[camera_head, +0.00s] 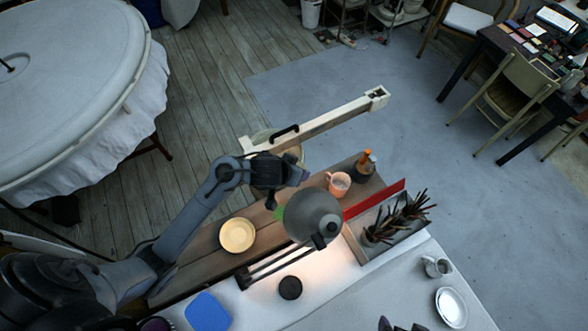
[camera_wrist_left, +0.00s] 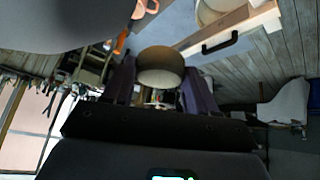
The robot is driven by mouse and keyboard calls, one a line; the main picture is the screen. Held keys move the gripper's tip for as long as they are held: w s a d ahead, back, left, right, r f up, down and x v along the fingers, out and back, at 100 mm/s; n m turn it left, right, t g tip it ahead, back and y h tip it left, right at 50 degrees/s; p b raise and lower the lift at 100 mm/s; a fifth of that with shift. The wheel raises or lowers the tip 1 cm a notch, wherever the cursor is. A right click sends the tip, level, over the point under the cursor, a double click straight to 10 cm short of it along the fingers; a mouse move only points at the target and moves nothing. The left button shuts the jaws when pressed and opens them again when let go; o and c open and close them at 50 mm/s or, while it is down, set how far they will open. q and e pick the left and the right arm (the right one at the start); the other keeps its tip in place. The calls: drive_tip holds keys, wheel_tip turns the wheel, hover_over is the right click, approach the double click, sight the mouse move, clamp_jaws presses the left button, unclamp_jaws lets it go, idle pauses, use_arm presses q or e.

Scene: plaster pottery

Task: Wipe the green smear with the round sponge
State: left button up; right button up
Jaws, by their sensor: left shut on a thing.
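The round sponge (camera_wrist_left: 160,66) is a tan-brown disc seen between the two dark fingers of my left gripper in the left wrist view. My left gripper (camera_head: 272,178) is shut on it; in the head view the gripper hangs over the back edge of the wooden bench, and I cannot clearly make out the sponge there. The green smear (camera_head: 279,212) shows as a small green patch on the bench, just below the gripper in the picture. The grey lamp head covers the area to its right, so part of the smear may be hidden.
The grey lamp head (camera_head: 312,214) stands close to the gripper's right. A yellow bowl (camera_head: 238,235), pink mug (camera_head: 340,182), dark bottle (camera_head: 364,166) and brush tray (camera_head: 358,246) are nearby. A white beam (camera_head: 340,114) extends behind the gripper. A black disc (camera_head: 290,288) lies in front.

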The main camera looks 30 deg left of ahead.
use_arm(q)
drive_tip(key=s+a+f+m+g+h+b, duration=0.1)
drive_tip(key=a+f+m+b, duration=0.1)
drive_tip(key=f, duration=0.7)
drive_tip(key=s+a+f+m+g+h+b, duration=0.1)
drive_tip(key=a+f+m+b, duration=0.2)
drive_tip(key=f+m+b, duration=0.2)
drive_tip(key=s+a+f+m+g+h+b, duration=0.1)
drive_tip(key=a+f+m+h+b, duration=0.1)
drive_tip(key=f+b, duration=0.5)
wheel_tip(320, 180, down, 6)
drive_tip(key=shift+a+r+m, duration=0.1)
drive_tip(key=shift+a+m, duration=0.35)
drive_tip(key=shift+m, duration=0.45)
drive_tip(key=shift+w, duration=0.1)
